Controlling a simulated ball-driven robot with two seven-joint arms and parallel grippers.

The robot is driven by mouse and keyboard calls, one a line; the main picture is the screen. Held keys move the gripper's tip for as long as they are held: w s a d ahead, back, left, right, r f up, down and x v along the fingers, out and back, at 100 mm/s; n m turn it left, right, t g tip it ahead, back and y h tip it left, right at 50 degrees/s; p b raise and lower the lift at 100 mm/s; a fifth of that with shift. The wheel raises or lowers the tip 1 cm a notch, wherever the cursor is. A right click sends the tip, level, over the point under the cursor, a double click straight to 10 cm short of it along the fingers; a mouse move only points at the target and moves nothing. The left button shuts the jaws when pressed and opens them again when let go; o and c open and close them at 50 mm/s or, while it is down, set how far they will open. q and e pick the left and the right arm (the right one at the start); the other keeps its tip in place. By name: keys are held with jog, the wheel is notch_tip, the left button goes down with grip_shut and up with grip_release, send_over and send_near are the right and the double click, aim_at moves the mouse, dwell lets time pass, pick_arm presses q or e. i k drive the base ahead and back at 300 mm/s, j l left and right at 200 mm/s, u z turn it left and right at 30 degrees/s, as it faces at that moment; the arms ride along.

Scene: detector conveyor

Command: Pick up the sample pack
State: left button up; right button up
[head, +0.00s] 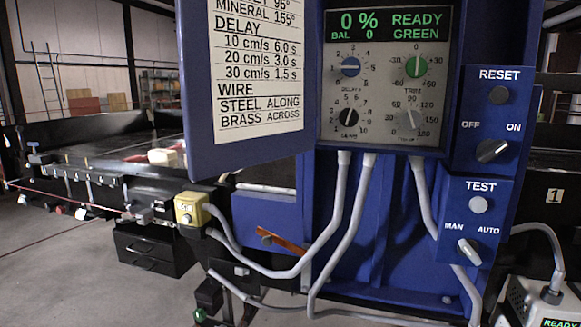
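A small pale block (163,157), which may be the sample pack, lies on the dark conveyor (95,152) at left. It sits just left of the open panel door, and part of it may be hidden behind that door. No label on it can be read. Neither of my grippers shows in the head view.
A blue detector cabinet (345,200) with dials, switches and hanging grey cables fills the middle and right. Its open door (245,85) carries a printed chart. A yellow box (190,208) juts from the conveyor side. A light-coloured unit (540,305) stands at lower right.

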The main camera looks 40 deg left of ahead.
aim_at(158, 157)
jog(key=u, duration=1.95)
